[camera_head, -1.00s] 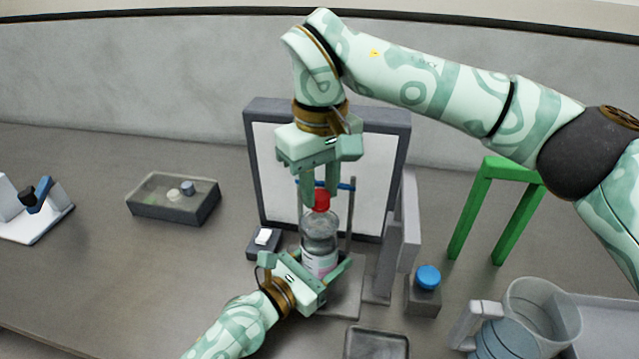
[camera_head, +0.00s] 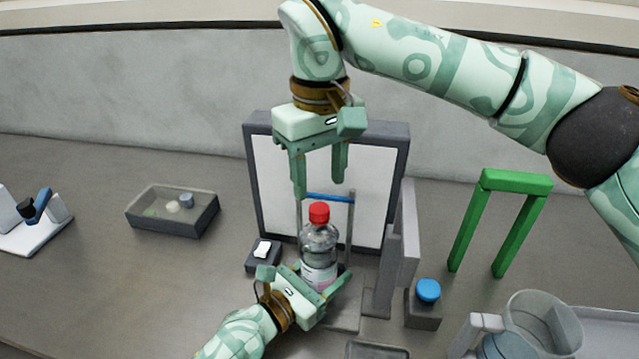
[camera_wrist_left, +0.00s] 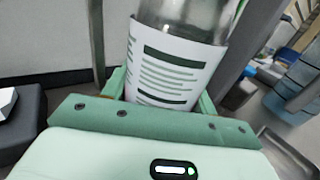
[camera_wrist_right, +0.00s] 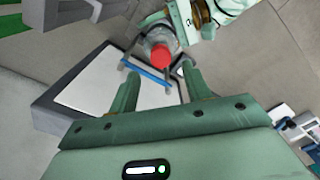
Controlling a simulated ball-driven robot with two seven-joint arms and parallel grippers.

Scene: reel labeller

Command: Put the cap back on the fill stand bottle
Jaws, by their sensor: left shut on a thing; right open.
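A clear bottle (camera_head: 319,246) with a pale label stands upright at the fill stand (camera_head: 343,315), in front of the framed white panel. A red cap (camera_head: 319,212) sits on top of its neck. My left gripper (camera_head: 322,287) is shut on the lower part of the bottle, around its label, which fills much of the left wrist view (camera_wrist_left: 165,65). My right gripper (camera_head: 320,188) is open and empty, above the cap and apart from it. The right wrist view shows the red cap (camera_wrist_right: 160,57) beyond the open fingers. The cap's seating on the thread is too small to judge.
A framed white panel (camera_head: 272,170) with a blue bar (camera_head: 329,197) stands behind the bottle. A grey upright plate (camera_head: 408,233) and a blue-topped block (camera_head: 427,290) stand at right.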

